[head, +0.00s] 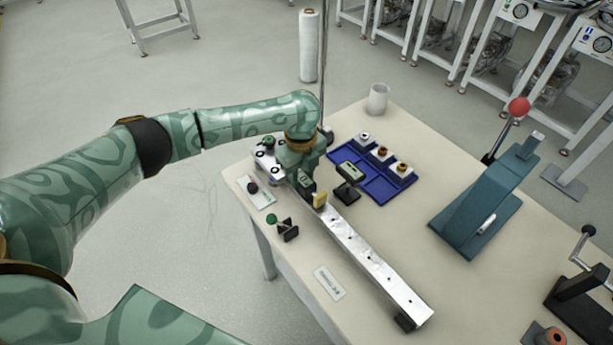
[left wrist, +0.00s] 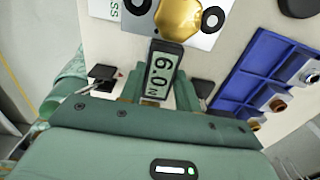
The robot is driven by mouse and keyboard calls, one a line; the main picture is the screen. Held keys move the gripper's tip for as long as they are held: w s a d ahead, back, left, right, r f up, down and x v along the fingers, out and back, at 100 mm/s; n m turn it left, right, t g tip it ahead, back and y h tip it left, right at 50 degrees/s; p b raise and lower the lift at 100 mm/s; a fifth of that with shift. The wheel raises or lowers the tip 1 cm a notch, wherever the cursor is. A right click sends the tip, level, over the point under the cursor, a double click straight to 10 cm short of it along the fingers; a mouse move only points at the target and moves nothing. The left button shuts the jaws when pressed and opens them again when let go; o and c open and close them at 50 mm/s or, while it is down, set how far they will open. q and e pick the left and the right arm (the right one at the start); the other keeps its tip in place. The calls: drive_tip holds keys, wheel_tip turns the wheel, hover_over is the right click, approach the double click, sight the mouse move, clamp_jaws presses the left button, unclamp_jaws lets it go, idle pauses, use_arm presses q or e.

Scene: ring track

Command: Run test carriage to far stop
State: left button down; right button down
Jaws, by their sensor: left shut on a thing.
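The silver track (head: 365,255) runs slantwise along the table from under my left gripper toward the lower right. A dark block (head: 405,322) sits at its near end. My left gripper (head: 312,194) is over the upper-left part of the track, shut on the test carriage, which it mostly hides. In the left wrist view a small display (left wrist: 162,76) between the fingers reads 6.0 N. Beyond it is a silver plate with black round parts (left wrist: 212,18) and a gold dome (left wrist: 180,18). My right gripper is not in view.
A blue tray (head: 372,187) with several small capped parts lies right of the track. A white cup (head: 377,98) stands behind it. A teal lever press (head: 480,210) with a red knob stands further right. A green-knobbed black part (head: 287,230) and a label (head: 329,283) lie left.

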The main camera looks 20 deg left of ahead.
use_arm(q)
drive_tip(key=shift+w+a+r, duration=0.1)
drive_tip(key=shift+a+r, duration=0.05)
drive_tip(key=shift+a, duration=0.1)
drive_tip(key=c, duration=1.1)
unclamp_jaws()
drive_tip(key=shift+o, duration=0.5)
wheel_tip(320, 180, up, 16)
drive_tip(key=p, duration=0.6)
